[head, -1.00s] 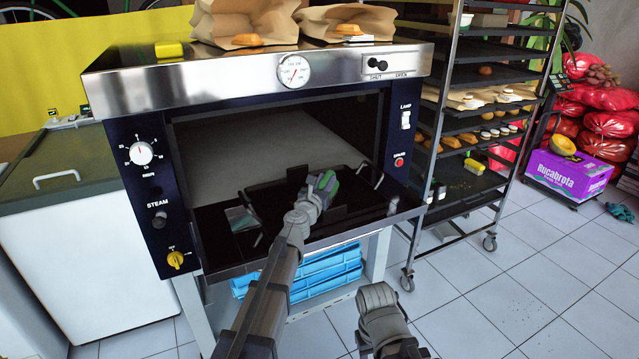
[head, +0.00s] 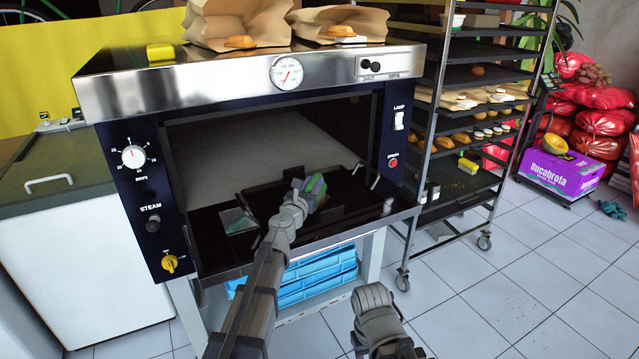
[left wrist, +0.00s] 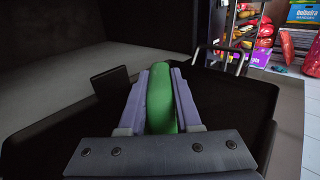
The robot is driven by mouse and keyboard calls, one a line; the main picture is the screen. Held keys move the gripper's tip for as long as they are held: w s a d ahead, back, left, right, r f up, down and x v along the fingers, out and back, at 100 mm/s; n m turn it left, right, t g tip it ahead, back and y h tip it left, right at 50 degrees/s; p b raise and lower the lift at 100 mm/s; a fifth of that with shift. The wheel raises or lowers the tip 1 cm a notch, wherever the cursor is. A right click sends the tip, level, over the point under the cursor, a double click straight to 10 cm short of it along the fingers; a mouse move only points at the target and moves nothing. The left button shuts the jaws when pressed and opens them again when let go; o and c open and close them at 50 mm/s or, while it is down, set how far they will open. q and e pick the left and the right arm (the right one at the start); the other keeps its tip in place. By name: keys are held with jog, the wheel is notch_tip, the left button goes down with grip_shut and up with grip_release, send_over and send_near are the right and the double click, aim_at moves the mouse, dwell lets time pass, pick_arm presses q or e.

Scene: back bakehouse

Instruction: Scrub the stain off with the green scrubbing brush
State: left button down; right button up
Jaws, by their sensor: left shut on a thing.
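My left gripper (head: 309,189) is shut on the green scrubbing brush (head: 316,184), over a black tray (head: 268,203) in the oven mouth. In the left wrist view the green body of the brush (left wrist: 161,100) stands between the two purple-grey fingers (left wrist: 160,85). The bristles are hidden, so I cannot tell whether they touch the tray. I cannot make out the stain in either view. Part of my right arm shows at the bottom of the head view, but its gripper does not show.
A tray handle (head: 366,174) sticks up at the right. A small greyish flat piece (head: 238,221) lies at the front left. A wheeled rack (head: 430,140) stands right of the oven. Floor on the right is mostly clear.

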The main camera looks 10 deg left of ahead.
pick_arm(q)
jog(key=shift+s+a, duration=0.1)
jog(key=shift+a, duration=0.15)
jog(key=shift+s+a+f, duration=0.1)
jog(key=shift+s+a, duration=0.4)
jog(key=shift+a, duration=0.3)
jog(key=shift+s+a, duration=0.5)
jog(key=shift+a, duration=0.3)
jog(key=shift+s+a, duration=0.5)
jog(key=shift+a, duration=0.35)
jog(key=shift+s+a, duration=0.45)
jog(key=shift+a, duration=0.35)
jog(key=shift+s+a, duration=0.5)
jog(key=shift+a, duration=0.3)
jog(key=shift+s+a, duration=0.5)
jog(key=shift+a, duration=0.3)
jog(key=shift+w+a, duration=0.4)
jog(key=shift+w, duration=0.2)
jog(key=shift+w+a, duration=0.35)
jog(key=shift+w, duration=0.25)
